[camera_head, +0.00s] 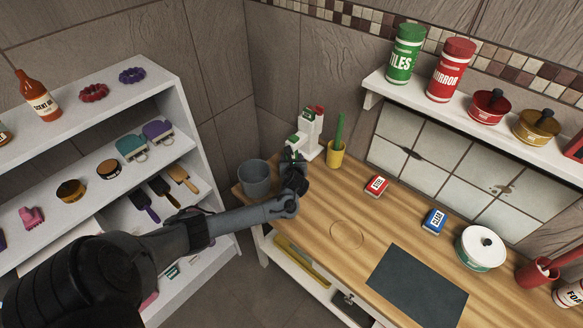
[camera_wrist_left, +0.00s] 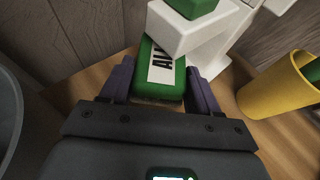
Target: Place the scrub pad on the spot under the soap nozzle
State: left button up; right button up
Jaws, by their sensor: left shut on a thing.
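A green scrub pad (camera_wrist_left: 170,85) with a white label sits between the purple fingers of my left gripper (camera_wrist_left: 161,88), which is shut on it. The white soap dispenser (camera_head: 312,130) stands in the back corner of the wooden counter. In the left wrist view its white nozzle block (camera_wrist_left: 190,30) overhangs the far part of the pad and hides some of it. My left gripper also shows in the head view (camera_head: 293,163), at the foot of the dispenser. I cannot tell if the pad touches the counter. My right gripper is not in view.
A grey bucket (camera_head: 255,178) stands left of the gripper, and a yellow cup (camera_head: 336,155) to its right. A red pad (camera_head: 376,186), a blue pad (camera_head: 434,221) and a white tin (camera_head: 480,249) stand along the counter. The middle, around a thin ring mark (camera_head: 347,249), is clear.

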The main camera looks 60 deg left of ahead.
pick_arm(q)
jog(key=shift+w+a+f, duration=0.1)
jog(key=shift+w+a, duration=0.05)
jog(key=shift+a, duration=0.1)
jog(key=shift+d+f+b, duration=0.1)
jog(key=shift+f+b, duration=0.6)
jog(key=shift+f, duration=1)
jog(key=shift+f, duration=0.15)
jog(key=o, duration=1)
jog(key=shift+o, duration=0.2)
